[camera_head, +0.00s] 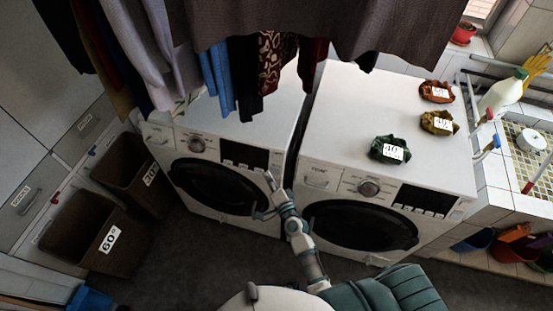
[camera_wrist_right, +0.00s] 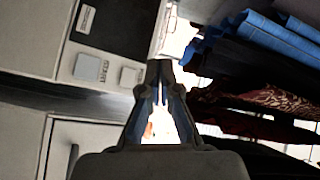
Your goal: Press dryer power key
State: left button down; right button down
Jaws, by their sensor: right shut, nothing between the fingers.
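Two white front-loading machines stand side by side, a left machine (camera_head: 209,185) and a right machine (camera_head: 359,224). I cannot tell from labels which is the dryer. Each has a round dial and a dark display with a row of small keys. My right gripper (camera_head: 269,180) is shut and empty, in front of the left machine near the right end of its key row (camera_head: 243,168). In the right wrist view the fingers (camera_wrist_right: 163,72) point past two pale square keys, an outer one (camera_wrist_right: 131,76) and another (camera_wrist_right: 91,67). Contact with a key is not visible. My left gripper is out of view.
Clothes (camera_head: 290,25) hang low over the machines. Several labelled cloth bundles (camera_head: 389,149) lie on the right machine. Two dark baskets (camera_head: 85,235) stand at left, and a sink counter (camera_head: 530,160) with a bottle (camera_head: 500,95) is at right. The floor ahead is clear.

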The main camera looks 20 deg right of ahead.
aim_at(277, 158)
jog(key=w+d+f+b, duration=0.1)
jog(key=w, duration=0.1)
jog(key=w+d+b, duration=0.1)
jog(key=w, duration=0.1)
jog(key=w+d+f+b, duration=0.1)
jog(key=w+d, duration=0.1)
jog(key=shift+w+d+f, duration=0.1)
jog(key=shift+w+f, duration=0.05)
jog(key=shift+f, duration=0.2)
dwell(1.2)
jog(key=shift+w+d, duration=0.25)
jog(key=shift+w+d+f+b, duration=0.2)
jog(key=shift+w+b, duration=0.1)
jog(key=shift+b, duration=0.15)
dwell(0.6)
jog(key=shift+r, duration=0.1)
jog(key=shift+s+a+r+p, duration=0.2)
jog(key=shift+s+a+p, duration=0.25)
jog(key=shift+s, duration=0.2)
